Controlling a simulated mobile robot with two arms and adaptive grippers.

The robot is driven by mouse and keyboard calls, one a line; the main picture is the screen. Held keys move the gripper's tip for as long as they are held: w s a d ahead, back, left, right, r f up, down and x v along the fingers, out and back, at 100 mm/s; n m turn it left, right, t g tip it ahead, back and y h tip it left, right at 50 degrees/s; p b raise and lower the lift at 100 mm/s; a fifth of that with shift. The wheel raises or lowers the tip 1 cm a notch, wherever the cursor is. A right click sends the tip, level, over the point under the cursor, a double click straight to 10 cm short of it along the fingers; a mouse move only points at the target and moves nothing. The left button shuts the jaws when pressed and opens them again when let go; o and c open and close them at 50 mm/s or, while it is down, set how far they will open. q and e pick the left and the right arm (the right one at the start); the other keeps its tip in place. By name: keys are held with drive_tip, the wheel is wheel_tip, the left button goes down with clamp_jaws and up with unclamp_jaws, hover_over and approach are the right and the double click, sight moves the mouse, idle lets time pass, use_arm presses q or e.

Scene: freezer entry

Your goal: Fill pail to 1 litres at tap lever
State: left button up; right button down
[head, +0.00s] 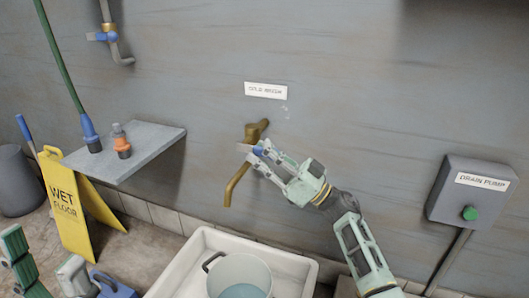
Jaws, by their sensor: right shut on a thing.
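A brass tap (235,185) with a downturned spout sticks out from the grey wall. A pale pail (258,264) with a dark handle stands upright in a white basin below the spout. Pale blue water (243,291) shows inside it; its level cannot be read. No stream is visible below the spout. My left arm shows only partly at the lower left, with pale green parts (15,262); its jaws are not clear.
A grey shelf (135,150) on the left holds an orange-and-grey nozzle (121,143) and a blue hose end (90,135). A yellow wet floor sign (65,205) and a grey bin (18,180) stand left. A drain pump box (472,195) with a green button is right. The white basin (180,268) sits below.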

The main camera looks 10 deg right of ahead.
drive_tip(key=c, duration=2)
unclamp_jaws()
drive_tip(key=shift+s+a+f, duration=0.2)
drive_tip(key=shift+f, duration=0.15)
drive_tip(key=shift+o, duration=1.2)
drive_tip(key=shift+r, duration=0.2)
drive_tip(key=shift+d, duration=0.1)
drive_tip(key=v, duration=1.2)
drive_tip(key=shift+w, duration=0.1)
